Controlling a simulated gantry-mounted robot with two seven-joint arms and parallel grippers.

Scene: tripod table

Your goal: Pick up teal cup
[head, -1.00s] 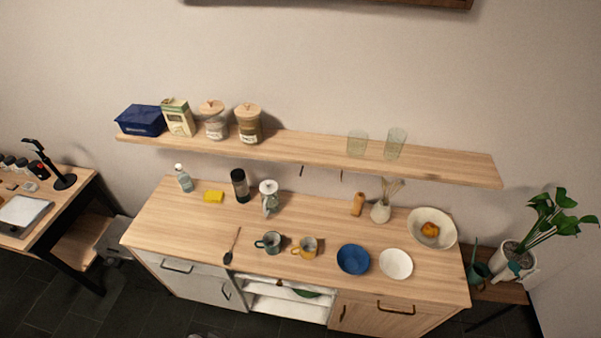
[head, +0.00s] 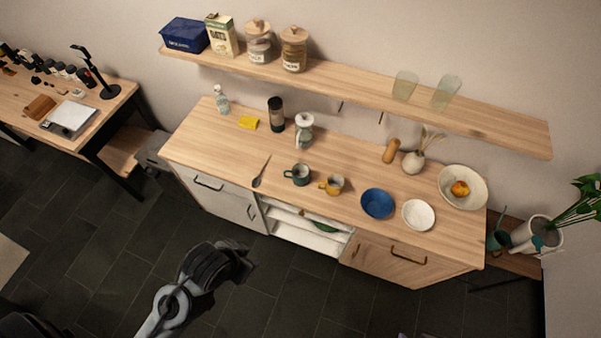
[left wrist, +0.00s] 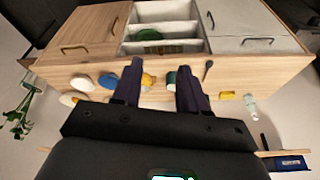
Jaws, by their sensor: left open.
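The teal cup (head: 300,174) stands upright on the wooden counter (head: 330,221) in the head view, with a yellow mug (head: 332,185) close on its right. In the left wrist view, which looks upside down, part of the teal cup (left wrist: 171,78) shows between the fingers, near the right one. My left gripper (head: 243,258) is over the floor in front of the counter in the head view, apart from the cup. In the left wrist view my left gripper (left wrist: 160,68) is open and empty. My right gripper is not in view.
A dark spoon (head: 261,171) lies left of the cup. A white-lidded jug (head: 304,131) and a dark canister (head: 276,114) stand behind it. A blue bowl (head: 377,203) and white bowl (head: 418,214) are to the right. A shelf (head: 360,91) hangs above the counter's back.

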